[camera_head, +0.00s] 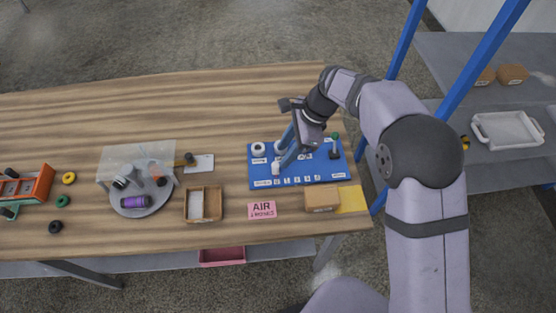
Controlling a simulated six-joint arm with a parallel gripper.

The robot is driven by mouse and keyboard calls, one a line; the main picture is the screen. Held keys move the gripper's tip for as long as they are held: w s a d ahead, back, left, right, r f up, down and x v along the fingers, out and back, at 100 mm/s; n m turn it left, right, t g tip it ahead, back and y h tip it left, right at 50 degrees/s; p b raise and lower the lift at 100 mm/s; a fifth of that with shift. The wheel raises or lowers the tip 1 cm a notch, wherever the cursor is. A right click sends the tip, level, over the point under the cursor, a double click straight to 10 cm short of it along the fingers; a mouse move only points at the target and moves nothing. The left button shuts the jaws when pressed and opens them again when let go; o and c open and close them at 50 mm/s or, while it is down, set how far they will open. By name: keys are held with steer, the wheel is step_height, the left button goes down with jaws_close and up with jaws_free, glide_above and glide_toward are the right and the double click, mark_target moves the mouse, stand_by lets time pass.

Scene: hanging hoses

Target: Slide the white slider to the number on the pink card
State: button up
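The pink card (262,210) lies on the table below the blue board (335,174). Its large print reads AIR; the smaller line under it, perhaps starting with a 2, is too small to read surely. The board has a row of small white number labels along its lower edge. The white slider (276,169) appears as a small white block near the lower left of the board. My gripper (280,158) is over the board's left half, with two blue fingers apart. The lower fingertip is beside or touching the slider; I cannot tell which.
White round parts (259,149) and a black lever (334,152) with a green knob stand on the board. A cardboard box (322,198) and a yellow sheet (351,199) are at the lower right. A wooden tray (203,204) and a clear-covered turntable (141,201) stand left.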

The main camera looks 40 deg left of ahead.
mark_target(277, 164)
steer(key=shift+p+x, duration=0.65)
steer(key=shift+x, duration=2.25)
steer(key=shift+w, duration=0.1)
jaws_close()
